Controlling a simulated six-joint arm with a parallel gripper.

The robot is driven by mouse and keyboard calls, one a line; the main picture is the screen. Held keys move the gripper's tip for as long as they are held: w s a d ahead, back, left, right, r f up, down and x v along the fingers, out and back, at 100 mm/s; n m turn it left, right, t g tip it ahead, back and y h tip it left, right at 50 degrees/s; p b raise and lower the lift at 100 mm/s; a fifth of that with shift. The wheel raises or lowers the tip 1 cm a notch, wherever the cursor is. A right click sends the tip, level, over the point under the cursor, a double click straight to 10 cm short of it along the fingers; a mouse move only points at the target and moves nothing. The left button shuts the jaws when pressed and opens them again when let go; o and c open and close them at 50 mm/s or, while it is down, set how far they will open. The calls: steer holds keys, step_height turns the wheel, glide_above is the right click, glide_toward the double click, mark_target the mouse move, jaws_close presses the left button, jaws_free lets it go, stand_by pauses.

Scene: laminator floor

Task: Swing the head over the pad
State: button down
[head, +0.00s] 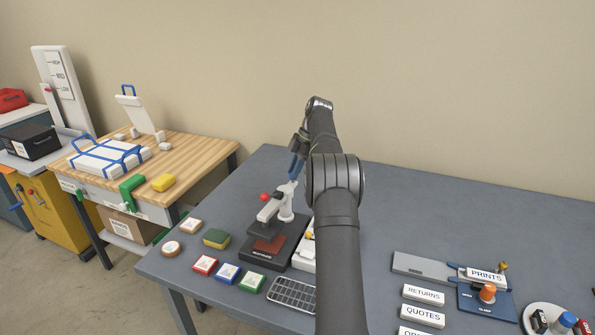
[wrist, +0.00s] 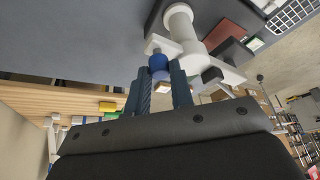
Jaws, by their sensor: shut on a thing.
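A small press stands on the grey table, with a dark base (head: 285,257) and a white post (head: 286,207). Its dark flat head (head: 263,231) hangs under a white arm with a red knob (head: 264,197). The reddish-brown pad (head: 268,245) shows on the base, below and just in front of the head; part of it may be hidden. My gripper (wrist: 160,72) is shut on a blue knob (wrist: 158,62) beside the white post (wrist: 182,28). In the head view my gripper (head: 294,168) is above the post, partly hidden by my arm.
Red (head: 205,264), blue (head: 228,273) and green (head: 251,282) blocks lie in front of the press, near a metal grid (head: 292,293). A white item (head: 303,255) stands close to its right. Label blocks (head: 423,294) and a blue clamp board (head: 487,300) lie farther right. The table's back right is clear.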

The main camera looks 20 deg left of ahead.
steer(key=shift+a+n, duration=0.25)
steer(key=shift+n, duration=0.25)
steer(key=c, duration=1.3)
jaws_free()
steer(key=shift+h, duration=0.3)
steer(key=shift+o, duration=0.2)
steer(key=shift+r, duration=0.6)
step_height(320, 180, up, 3)
steer(key=s+d+r, duration=0.1)
steer(key=d+r, duration=0.6)
steer(key=d, duration=0.4)
steer(key=shift+d, duration=0.3)
